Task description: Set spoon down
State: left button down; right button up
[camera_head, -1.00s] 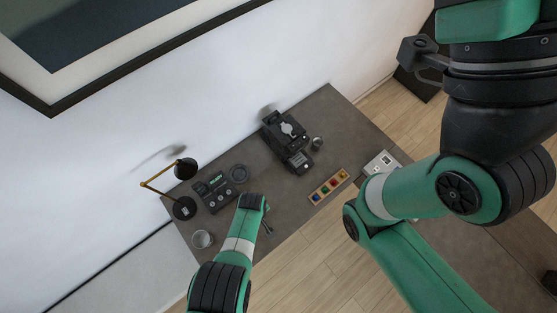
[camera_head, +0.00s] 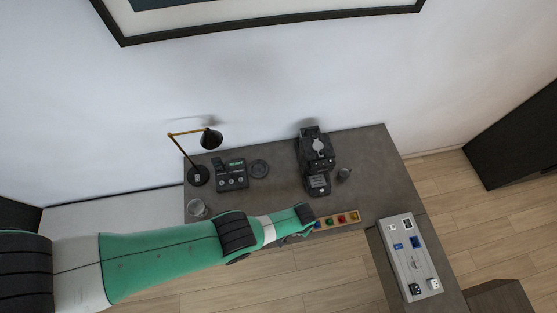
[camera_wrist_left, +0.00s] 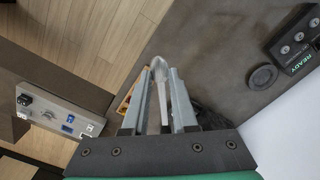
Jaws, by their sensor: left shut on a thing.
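My left gripper (camera_head: 290,238) reaches over the front edge of the grey-brown vanity top (camera_head: 285,205), just left of the wooden capsule tray (camera_head: 345,225). In the left wrist view, its two grey fingers (camera_wrist_left: 160,75) are shut on the spoon (camera_wrist_left: 163,112). The spoon's pale, shiny bowl shows beyond the fingertips, with its handle between the fingers. I cannot tell whether the spoon touches the surface. In the head view the spoon is too small or hidden to make out. My right gripper is not in view.
A black coffee machine (camera_head: 315,160) and small dark cup (camera_head: 344,174) stand behind the tray. A black "READY" device (camera_head: 232,174), round dark disc (camera_head: 259,168), lamp (camera_head: 198,176) and glass (camera_head: 197,208) are at left. A pale panel (camera_head: 410,255) is at right.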

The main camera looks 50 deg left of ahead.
pick_arm(q)
jog(key=s+a+f+m+b, duration=0.7)
jog(key=s+a+f+m, duration=0.1)
jog(key=s+a+f, duration=0.9)
jog(key=f+b, duration=0.3)
jog(key=w+f+b, duration=0.1)
jog(key=f+b, duration=0.2)
jog(key=b, duration=0.1)
jog(key=a+f+b, duration=0.1)
jog(key=f+b, duration=0.2)
jog(key=shift+w+a+f, duration=0.1)
jog(key=shift+w, duration=0.1)
jog(key=shift+r, duration=0.2)
jog(key=shift+f, duration=0.1)
jog(key=c, duration=1.2)
grip_release()
jog(key=shift+f, duration=0.1)
jog(key=o, duration=0.5)
